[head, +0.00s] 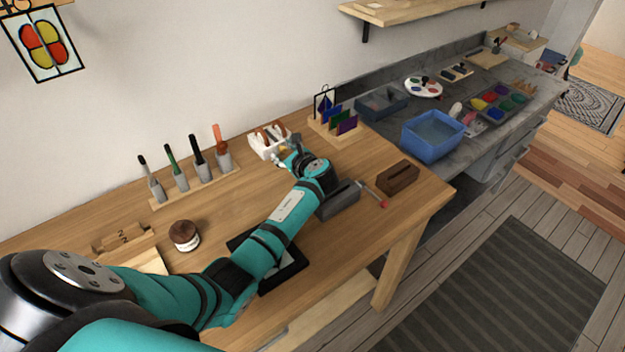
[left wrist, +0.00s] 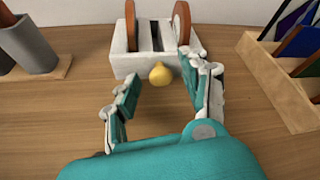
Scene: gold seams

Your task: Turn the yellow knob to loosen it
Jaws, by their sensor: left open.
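The yellow knob (left wrist: 160,73) shows in the left wrist view as a small rounded yellow piece at the front of a white block-like device (left wrist: 128,62). The device has two brown discs standing on it, and it also shows in the head view (head: 262,148) near the back of the wooden table. My left gripper (left wrist: 162,90) is open, with one finger on each side of the knob's line and the knob just beyond the fingertips. In the head view my left gripper (head: 290,151) is in front of the device and hides the knob. My right gripper is not in view.
A wooden rack with coloured panels (head: 346,124) stands right of the device. A wooden stand with several upright tools (head: 195,185) is to the left. A grey block (head: 338,201) and a brown slotted block (head: 398,178) lie near my left forearm.

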